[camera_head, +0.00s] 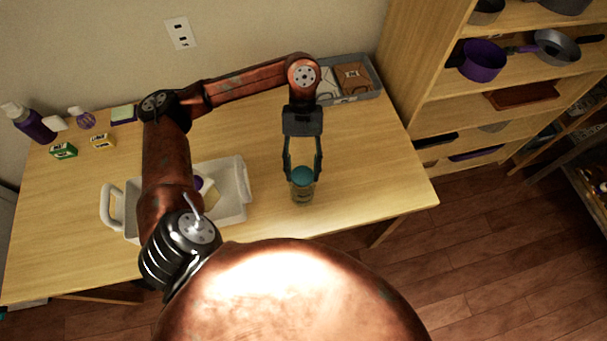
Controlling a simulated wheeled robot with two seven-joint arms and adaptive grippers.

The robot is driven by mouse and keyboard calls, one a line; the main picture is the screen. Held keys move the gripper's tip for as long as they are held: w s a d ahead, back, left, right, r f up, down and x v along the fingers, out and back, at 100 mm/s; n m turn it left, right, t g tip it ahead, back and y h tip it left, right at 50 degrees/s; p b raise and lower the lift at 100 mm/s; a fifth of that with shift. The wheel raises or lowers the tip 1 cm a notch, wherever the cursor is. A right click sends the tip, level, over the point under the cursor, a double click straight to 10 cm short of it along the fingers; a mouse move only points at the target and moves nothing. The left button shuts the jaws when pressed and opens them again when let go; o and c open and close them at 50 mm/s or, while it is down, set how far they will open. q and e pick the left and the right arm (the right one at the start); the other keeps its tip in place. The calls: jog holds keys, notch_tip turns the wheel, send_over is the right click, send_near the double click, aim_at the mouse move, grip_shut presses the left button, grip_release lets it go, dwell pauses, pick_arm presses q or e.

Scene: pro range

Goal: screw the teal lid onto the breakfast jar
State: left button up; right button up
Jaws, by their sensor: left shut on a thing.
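The breakfast jar (302,194) stands upright on the wooden table, near its front edge and right of the middle. The teal lid (302,175) is at the top of the jar, and I cannot tell whether it is seated on the rim or just above it. My left gripper (302,172) points down with its two fingers on either side of the teal lid, shut on it. The left arm comes in from the left and arches over the table. My right gripper is not in view.
A white handled tub (236,192) with items in it stands left of the jar, partly behind my arm. A grey tray (372,92) with boxes is at the back right. Bottles (30,123) and small boxes (63,151) sit at the left. The table right of the jar is clear.

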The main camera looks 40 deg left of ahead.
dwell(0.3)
pick_arm(q)
jog(key=o, duration=1.3)
jog(key=shift+c, duration=0.2)
jog(key=n, duration=0.1)
jog(key=n+t+h, duration=0.1)
jog(key=n, duration=0.1)
jog(key=n+t+p, duration=0.1)
jog(key=n, duration=0.1)
jog(key=shift+s+a+h, duration=0.2)
jog(key=shift+s+h, duration=0.05)
jog(key=shift+h, duration=0.15)
jog(key=shift+w+d+n, duration=0.15)
jog(key=shift+n, duration=0.35)
jog(key=shift+c, duration=0.6)
